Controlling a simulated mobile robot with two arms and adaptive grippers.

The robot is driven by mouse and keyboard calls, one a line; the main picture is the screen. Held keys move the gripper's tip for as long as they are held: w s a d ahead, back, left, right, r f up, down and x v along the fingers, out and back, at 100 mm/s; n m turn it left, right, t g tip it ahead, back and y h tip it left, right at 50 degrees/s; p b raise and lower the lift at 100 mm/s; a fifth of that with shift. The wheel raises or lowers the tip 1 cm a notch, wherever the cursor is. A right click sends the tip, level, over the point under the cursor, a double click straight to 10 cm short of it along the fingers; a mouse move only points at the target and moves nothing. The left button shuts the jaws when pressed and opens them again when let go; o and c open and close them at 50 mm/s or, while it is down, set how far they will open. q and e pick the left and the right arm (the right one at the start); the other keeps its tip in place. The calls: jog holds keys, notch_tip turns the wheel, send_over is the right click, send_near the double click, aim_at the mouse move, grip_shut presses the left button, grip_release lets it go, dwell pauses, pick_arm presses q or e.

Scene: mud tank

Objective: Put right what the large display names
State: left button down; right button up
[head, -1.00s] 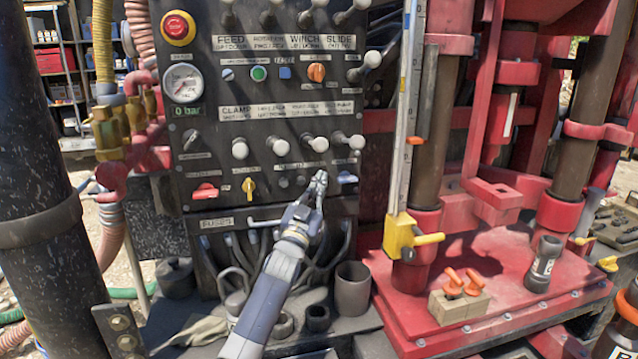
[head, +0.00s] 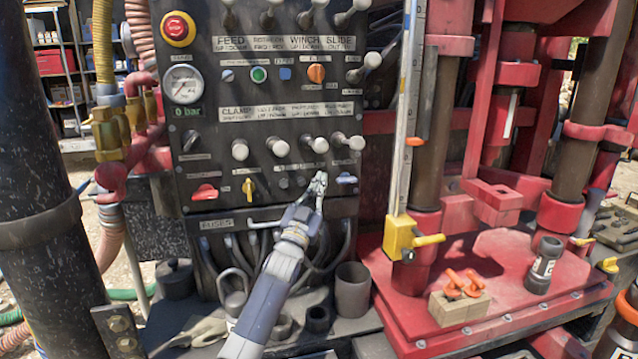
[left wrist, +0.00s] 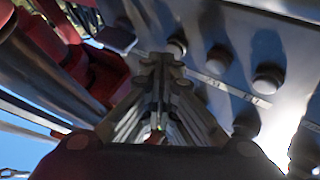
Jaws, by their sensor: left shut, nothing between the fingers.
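My left gripper (head: 319,182) is shut and empty in front of the panel's lower right, just left of the blue handle; contact cannot be told. In the left wrist view the shut fingers (left wrist: 160,68) point along the panel, with several lever knobs (left wrist: 268,79) to the right. No large display is readable here. My right gripper is not in view.
A red rig base (head: 400,325) stands right of the panel, with a wooden block (head: 460,307) holding orange-handled pieces and a dark cylinder (head: 543,265). A yellow clamp (head: 402,238) sits on the upright scale. Hoses and cups lie below the panel. Shelves stand far left.

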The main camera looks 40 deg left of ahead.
pick_arm(q)
jog(key=shift+s+d+p, duration=0.35)
jog(key=shift+s+d, duration=0.2)
jog(key=shift+d, duration=0.05)
jog(key=s+d+p, duration=0.2)
jog(key=s+d, duration=0.1)
jog(key=shift+s+d, duration=0.1)
jog(key=shift+d, duration=0.3)
dwell(0.4)
